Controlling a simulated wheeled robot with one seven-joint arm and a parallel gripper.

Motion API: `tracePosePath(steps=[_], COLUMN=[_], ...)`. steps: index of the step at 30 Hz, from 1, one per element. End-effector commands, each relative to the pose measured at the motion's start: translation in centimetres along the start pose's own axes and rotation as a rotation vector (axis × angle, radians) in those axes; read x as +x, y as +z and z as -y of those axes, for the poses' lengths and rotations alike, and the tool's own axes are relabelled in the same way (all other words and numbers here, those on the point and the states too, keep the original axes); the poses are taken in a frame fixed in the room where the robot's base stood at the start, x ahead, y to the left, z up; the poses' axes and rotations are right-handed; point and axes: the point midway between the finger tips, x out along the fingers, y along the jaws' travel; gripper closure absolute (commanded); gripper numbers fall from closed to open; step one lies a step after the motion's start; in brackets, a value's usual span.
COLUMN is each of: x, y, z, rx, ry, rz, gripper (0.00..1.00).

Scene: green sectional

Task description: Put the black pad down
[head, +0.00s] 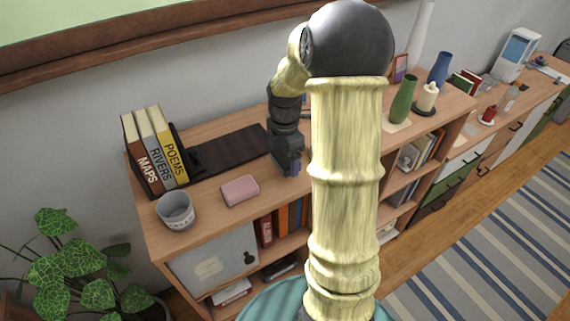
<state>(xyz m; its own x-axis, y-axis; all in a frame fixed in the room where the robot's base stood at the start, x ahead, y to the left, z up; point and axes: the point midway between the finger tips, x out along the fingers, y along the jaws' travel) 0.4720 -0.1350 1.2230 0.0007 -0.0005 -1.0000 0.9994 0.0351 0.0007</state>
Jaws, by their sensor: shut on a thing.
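My gripper (290,168) points down over the top of the wooden shelf unit, right of the pink block. A dark, flat strip (236,147) lies on the shelf top between the books and my gripper.
Upright books (155,150) stand at the left end. A grey cup (175,210) and a pink block (240,190) sit near the front edge. My arm hides the middle of the shelf top.

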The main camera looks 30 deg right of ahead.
Motion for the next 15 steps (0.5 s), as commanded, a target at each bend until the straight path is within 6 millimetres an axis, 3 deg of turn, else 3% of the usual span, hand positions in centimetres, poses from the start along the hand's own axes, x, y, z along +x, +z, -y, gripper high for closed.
tracePosePath(steps=[5, 12, 15], x=[0.3, 3.3, 3.7], y=[0.0, -0.1, 0.0], z=[0.0, 0.1, 0.0], rx=[0.000, 0.000, 0.001], ry=[-0.002, -0.004, 0.000], rz=[-0.001, -0.002, 0.000], gripper=[0.37, 0.37, 0.37])
